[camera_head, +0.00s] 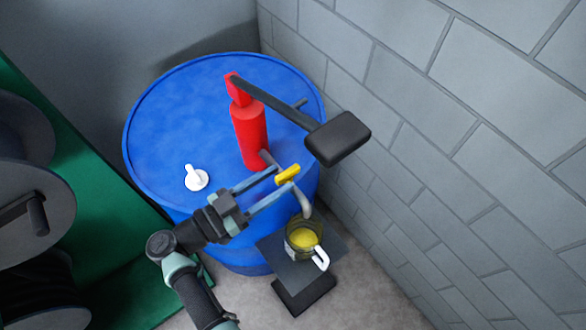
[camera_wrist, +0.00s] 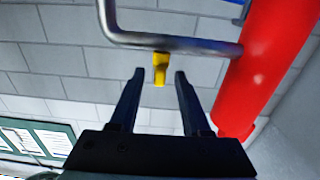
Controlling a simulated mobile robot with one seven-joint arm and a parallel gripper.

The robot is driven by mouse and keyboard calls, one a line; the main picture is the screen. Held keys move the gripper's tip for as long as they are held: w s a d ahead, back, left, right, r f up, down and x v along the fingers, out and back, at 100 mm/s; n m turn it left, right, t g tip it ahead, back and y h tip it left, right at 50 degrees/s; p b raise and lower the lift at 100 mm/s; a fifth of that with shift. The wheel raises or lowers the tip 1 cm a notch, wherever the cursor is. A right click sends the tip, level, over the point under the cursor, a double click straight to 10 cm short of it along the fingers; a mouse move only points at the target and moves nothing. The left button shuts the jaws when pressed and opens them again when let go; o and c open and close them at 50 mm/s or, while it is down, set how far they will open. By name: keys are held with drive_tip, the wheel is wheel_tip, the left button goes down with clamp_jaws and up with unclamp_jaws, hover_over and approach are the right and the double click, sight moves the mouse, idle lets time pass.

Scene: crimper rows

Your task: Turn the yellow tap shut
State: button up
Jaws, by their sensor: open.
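The yellow tap (camera_head: 288,174) sits on a grey bent spout pipe (camera_head: 304,203) that comes from a red upright pump (camera_head: 250,135) on a blue drum. My gripper (camera_head: 284,179) is open, with its two fingers pointing towards the tap. In the wrist view the yellow tap (camera_wrist: 160,68) hangs below the grey pipe (camera_wrist: 180,45), between and just beyond the fingertips of my gripper (camera_wrist: 158,74). I see no contact between fingers and tap. The spout ends above a clear jug (camera_head: 304,237) holding yellow liquid.
The jug stands on a dark stand (camera_head: 290,270) before the blue drum (camera_head: 165,110). A white cap (camera_head: 196,178) lies on the drum. The pump's black lever (camera_head: 338,138) reaches right towards a grey block wall (camera_head: 430,120). A green rack (camera_head: 100,215) with reels stands left.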

drive_tip(key=b+v, duration=0.1)
drive_tip(key=v, duration=0.5)
drive_tip(key=shift+s+a, duration=0.1)
drive_tip(key=shift+s, duration=0.05)
